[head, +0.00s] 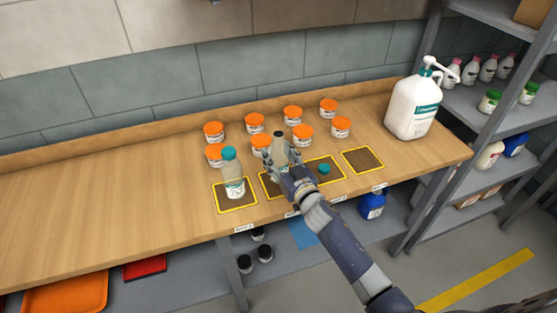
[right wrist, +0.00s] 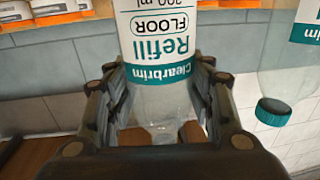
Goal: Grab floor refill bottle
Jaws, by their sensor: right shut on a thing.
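The floor refill bottle (head: 279,145) is clear with a white label and stands upright over the second yellow-edged mat. My right gripper (head: 281,163) is shut on it. In the right wrist view, the fingers sit on both sides of the bottle (right wrist: 160,45), whose label reads Refill, FLOOR and Clearbrim, upside down. Its top looks capless in the head view. Whether its base touches the mat is hidden by my gripper. My left gripper is not in view.
A second clear bottle with a teal cap (head: 232,172) stands on the leftmost mat. A teal cap (head: 323,169) lies on the third mat; the rightmost mat (head: 362,160) is empty. Several orange-lidded jars (head: 302,134) stand behind. A large pump jug (head: 412,107) stands right.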

